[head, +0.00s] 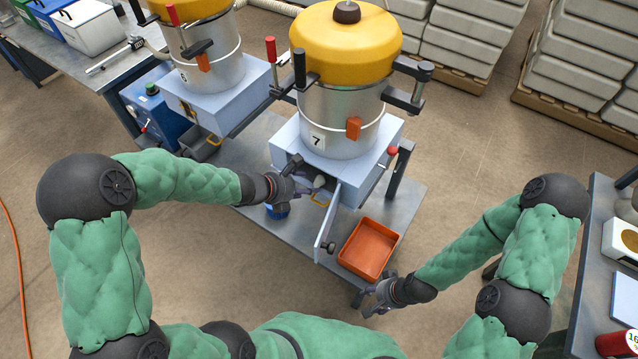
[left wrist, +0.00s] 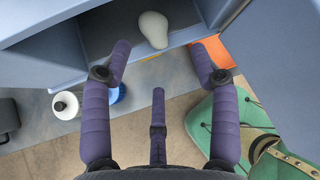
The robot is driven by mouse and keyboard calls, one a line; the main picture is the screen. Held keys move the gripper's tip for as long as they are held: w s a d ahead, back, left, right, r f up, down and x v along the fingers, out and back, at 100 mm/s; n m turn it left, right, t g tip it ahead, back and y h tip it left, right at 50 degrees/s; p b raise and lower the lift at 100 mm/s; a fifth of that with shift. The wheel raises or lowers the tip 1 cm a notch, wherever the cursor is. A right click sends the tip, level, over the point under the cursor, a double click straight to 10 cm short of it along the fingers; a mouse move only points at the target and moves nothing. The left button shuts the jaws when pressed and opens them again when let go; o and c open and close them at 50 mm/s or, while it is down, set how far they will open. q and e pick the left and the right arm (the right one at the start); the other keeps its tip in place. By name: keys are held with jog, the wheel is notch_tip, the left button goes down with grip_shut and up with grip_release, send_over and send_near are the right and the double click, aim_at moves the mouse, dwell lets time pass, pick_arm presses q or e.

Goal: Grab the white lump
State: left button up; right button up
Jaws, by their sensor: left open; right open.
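The white lump (left wrist: 153,29) lies in the open compartment of the blue-grey machine base, near its front edge, in the left wrist view. It also shows small and pale in the head view (head: 320,182), partly hidden by my left gripper. My left gripper (head: 308,188) is at the compartment's opening. My right gripper (head: 378,298) is open and empty in front of the orange tray.
The compartment's door (head: 328,222) stands open to the right of my left gripper. The orange tray (head: 367,249) is empty on the grey table (head: 245,150). A machine with a yellow top (head: 345,45) rises above the compartment.

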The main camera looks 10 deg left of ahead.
aim_at(314, 186)
pick_arm(q)
jog(key=b+x, duration=0.1)
jog(key=x, duration=0.3)
jog(key=shift+a+b, duration=0.1)
jog(key=shift+b, duration=0.25)
jog(key=shift+w+d+f, duration=0.3)
jog(key=shift+w, duration=0.05)
jog(key=shift+c, duration=0.3)
jog(key=c, duration=0.9)
